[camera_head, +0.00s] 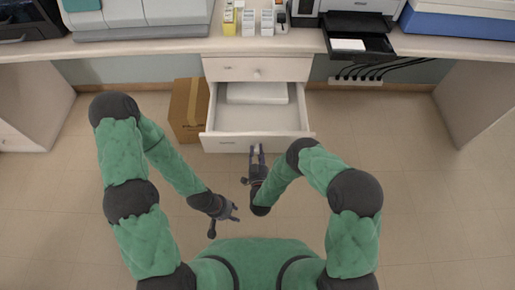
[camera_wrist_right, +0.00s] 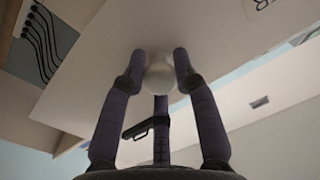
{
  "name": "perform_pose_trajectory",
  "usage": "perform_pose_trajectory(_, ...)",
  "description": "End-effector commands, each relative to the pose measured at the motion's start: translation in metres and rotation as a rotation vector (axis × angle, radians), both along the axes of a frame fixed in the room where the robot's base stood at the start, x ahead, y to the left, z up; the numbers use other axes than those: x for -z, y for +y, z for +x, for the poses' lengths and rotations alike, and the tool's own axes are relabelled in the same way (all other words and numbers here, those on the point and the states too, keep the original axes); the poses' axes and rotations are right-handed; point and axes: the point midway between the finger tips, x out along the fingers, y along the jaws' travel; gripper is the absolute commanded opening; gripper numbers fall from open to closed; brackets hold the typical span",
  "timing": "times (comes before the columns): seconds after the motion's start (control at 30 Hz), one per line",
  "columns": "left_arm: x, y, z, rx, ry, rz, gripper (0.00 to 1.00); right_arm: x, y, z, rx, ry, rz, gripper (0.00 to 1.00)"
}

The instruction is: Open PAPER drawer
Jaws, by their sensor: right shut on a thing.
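The drawer (camera_head: 222,143) below the counter is pulled out, and its inside shows a white stack, perhaps paper (camera_head: 258,93), at the back. My right gripper (camera_head: 257,149) is at the drawer's front. In the right wrist view its fingers (camera_wrist_right: 160,60) are shut on a round white knob (camera_wrist_right: 160,76) on the drawer's pale front panel (camera_wrist_right: 130,30). Part of some dark lettering shows at that panel's edge, too cut off to read. My left gripper (camera_head: 226,221) is open and empty above the floor, lower and left of the right one.
A closed drawer (camera_head: 225,70) with its own knob sits above the open one. A cardboard box (camera_head: 187,112) stands on the floor just left of the open drawer. Machines and small boxes stand on the counter (camera_head: 180,48). The floor to the right is clear.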

Motion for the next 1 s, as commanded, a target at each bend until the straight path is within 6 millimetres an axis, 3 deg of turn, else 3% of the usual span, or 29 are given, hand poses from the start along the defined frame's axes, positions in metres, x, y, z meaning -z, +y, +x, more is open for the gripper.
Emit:
perform_pose_trajectory(0.5,-0.0001,0.0000,0.0004,0.000,-0.001,0.000,0.40,0.0031,0.0008,-0.0057,-0.003,0.009,0.000,0.00)
perform_pose_trajectory(0.53,-0.0001,0.0000,0.0004,0.000,-0.001,0.000,0.40,0.0031,0.0008,-0.0057,-0.003,0.009,0.000,0.32)
perform_pose_trajectory(0.6,-0.0002,0.0000,0.0003,0.000,-0.001,0.000,0.40,0.0031,0.0008,-0.0056,-0.003,0.009,0.000,0.52)
perform_pose_trajectory(1.0,-0.0003,0.0000,0.0003,0.000,-0.001,0.000,0.40,0.0011,0.0003,-0.0076,-0.001,0.003,0.000,0.54)
